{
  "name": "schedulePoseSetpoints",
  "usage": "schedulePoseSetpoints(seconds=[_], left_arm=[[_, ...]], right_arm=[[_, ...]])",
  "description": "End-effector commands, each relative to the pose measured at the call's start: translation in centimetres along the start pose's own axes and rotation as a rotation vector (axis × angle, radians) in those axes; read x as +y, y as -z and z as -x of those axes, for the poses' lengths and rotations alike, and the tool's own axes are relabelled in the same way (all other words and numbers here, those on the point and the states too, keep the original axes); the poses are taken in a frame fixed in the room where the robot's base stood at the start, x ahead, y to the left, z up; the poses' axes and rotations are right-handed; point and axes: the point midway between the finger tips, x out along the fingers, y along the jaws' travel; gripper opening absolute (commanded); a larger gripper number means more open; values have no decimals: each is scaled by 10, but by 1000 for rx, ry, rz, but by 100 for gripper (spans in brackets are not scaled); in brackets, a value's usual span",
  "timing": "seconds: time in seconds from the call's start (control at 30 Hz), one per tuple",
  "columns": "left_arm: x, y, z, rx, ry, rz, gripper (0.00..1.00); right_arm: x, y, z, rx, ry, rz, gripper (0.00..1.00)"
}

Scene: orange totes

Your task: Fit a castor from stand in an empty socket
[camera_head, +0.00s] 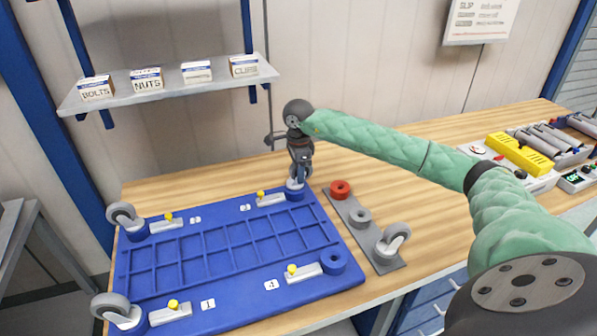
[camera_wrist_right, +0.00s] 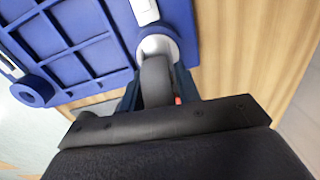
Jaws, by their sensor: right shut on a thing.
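My right gripper (camera_head: 300,165) is shut on a castor (camera_head: 296,183) at the far right corner socket of the blue base (camera_head: 290,318). In the right wrist view its dark wheel (camera_wrist_right: 155,80) is between the fingers, and its pale fork meets the blue socket ring (camera_wrist_right: 177,46). I cannot tell how deep the stem sits. The near right socket (camera_head: 333,260) is empty. Castors stand in the far left (camera_head: 122,215) and near left (camera_head: 114,308) sockets. The grey stand (camera_head: 378,255) holds one castor (camera_head: 394,238). My left gripper is not in view.
The stand also bears a red ring (camera_head: 340,190) and a grey ring (camera_head: 359,218). Yellow-knobbed latches (camera_head: 304,272) lie beside the sockets. A shelf (camera_head: 170,92) with labelled boxes hangs behind. Yellow parts and trays (camera_head: 520,152) are at the right. Bare wooden bench top (camera_head: 400,190) lies between.

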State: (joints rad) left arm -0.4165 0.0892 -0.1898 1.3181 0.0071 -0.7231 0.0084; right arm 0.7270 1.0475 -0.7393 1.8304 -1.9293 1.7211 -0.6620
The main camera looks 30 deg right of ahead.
Motion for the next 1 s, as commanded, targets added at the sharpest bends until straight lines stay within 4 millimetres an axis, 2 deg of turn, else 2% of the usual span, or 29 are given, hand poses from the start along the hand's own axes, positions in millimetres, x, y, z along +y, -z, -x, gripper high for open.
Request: schedulePoseSetpoints(seconds=[1.0], left_arm=[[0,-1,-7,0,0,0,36]], right_arm=[[0,0,-6,0,1,0,0]])
